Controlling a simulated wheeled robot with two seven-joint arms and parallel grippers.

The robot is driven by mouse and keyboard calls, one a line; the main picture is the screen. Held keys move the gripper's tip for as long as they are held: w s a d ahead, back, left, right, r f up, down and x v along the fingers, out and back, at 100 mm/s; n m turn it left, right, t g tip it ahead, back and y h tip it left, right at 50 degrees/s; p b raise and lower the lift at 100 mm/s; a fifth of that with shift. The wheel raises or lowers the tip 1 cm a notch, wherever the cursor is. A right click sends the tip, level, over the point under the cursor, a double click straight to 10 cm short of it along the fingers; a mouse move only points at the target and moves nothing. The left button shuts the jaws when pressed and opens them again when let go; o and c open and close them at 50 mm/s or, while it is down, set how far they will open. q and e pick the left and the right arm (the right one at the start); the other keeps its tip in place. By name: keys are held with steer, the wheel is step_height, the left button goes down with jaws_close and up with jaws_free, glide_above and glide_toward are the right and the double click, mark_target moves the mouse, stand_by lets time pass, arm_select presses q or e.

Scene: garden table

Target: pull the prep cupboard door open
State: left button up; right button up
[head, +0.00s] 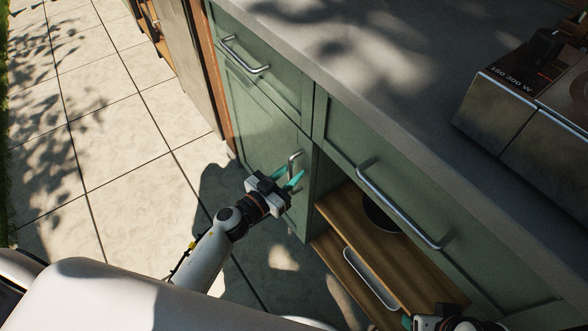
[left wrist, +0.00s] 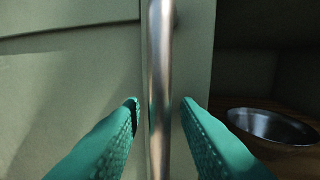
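The prep cupboard door (head: 262,140) is a green panel at the left of the counter, below a drawer, and it looks shut. Its vertical metal handle (head: 293,163) is near its right edge. My left gripper (head: 291,178) is at the handle, with teal fingers apart. In the left wrist view the handle (left wrist: 160,90) runs upright between the two open fingers (left wrist: 160,110), with a gap visible on each side. My right gripper (head: 440,322) is partly in view at the bottom edge; its fingers are too cut off to read.
Right of the door is an open shelf bay (head: 350,225) with a dark bowl (head: 381,214), also in the left wrist view (left wrist: 272,127), and a tray (head: 370,279) below. A wide drawer (head: 420,190) is above it. A grill (head: 530,100) stands on the counter. Paving (head: 110,130) at left is clear.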

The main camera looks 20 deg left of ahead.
arm_select(q)
steer(key=shift+c, duration=0.3)
jaws_close()
steer(key=shift+s+a, duration=0.1)
